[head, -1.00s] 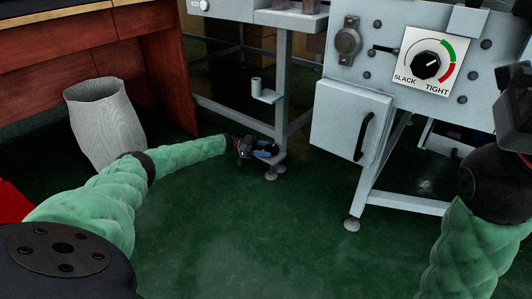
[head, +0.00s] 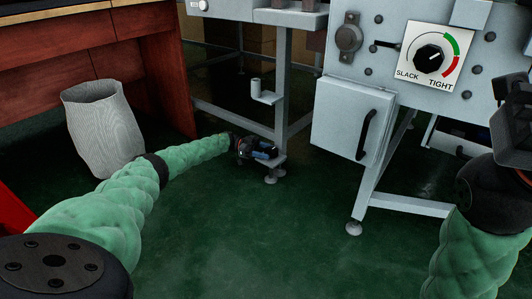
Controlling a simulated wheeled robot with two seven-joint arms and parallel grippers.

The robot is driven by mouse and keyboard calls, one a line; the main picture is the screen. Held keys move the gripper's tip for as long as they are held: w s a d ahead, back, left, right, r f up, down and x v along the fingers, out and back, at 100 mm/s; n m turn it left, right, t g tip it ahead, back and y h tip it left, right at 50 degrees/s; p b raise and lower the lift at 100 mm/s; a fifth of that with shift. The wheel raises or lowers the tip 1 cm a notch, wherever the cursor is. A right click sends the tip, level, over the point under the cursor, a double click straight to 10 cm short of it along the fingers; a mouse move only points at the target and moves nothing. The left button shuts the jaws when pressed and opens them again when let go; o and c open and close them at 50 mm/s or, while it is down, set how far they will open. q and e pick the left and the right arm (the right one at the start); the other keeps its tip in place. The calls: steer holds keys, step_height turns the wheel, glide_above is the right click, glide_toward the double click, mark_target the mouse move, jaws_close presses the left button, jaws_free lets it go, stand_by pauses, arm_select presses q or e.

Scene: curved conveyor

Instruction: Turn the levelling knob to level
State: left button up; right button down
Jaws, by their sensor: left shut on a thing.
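My left gripper (head: 258,151) is low down at the foot of the conveyor's front leg (head: 280,90), its arm coming in from the left. It is shut on the levelling knob at that leg. The knob is hidden by the jaws, so its angle cannot be seen. Something small and blue shows at the jaws, too small to make out.
A grey cabinet (head: 345,118) with a black handle hangs right of the leg, under a SLACK/TIGHT dial (head: 430,58). A pale woven bin (head: 103,130) stands at left by a red-brown wooden desk (head: 160,70). The green floor in front is clear.

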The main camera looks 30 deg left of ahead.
arm_select(q)
steer(key=o, duration=1)
